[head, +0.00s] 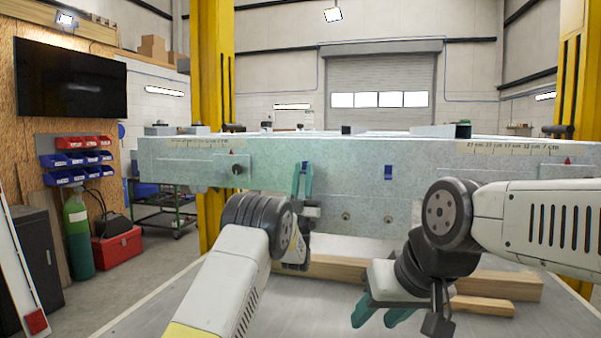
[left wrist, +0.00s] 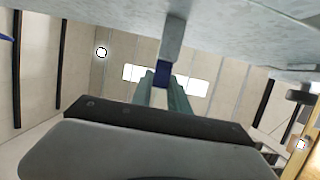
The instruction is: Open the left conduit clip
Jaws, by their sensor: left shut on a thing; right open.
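The trailer frame beam (head: 270,185) runs across the head view as a pale grey-green speckled face. The left conduit clip (head: 304,168) shows as a small blue piece between the teal fingers of my left gripper (head: 302,172). In the left wrist view the clip (left wrist: 162,73) is a grey bracket with a blue end, hanging from the frame between the fingertips. My left gripper is shut on that blue end; the fingers partly hide it. Another blue-marked clip (head: 388,171) sits further right on the beam. My right gripper (head: 382,313) is open, empty and low in front of the beam.
Wooden beams (head: 490,285) lie on the grey surface below the frame, behind my right gripper. A yellow post (head: 212,70) stands behind the beam at left. A dark knob (head: 238,169) sticks out of the beam's left part. The beam's face between the two clips is clear.

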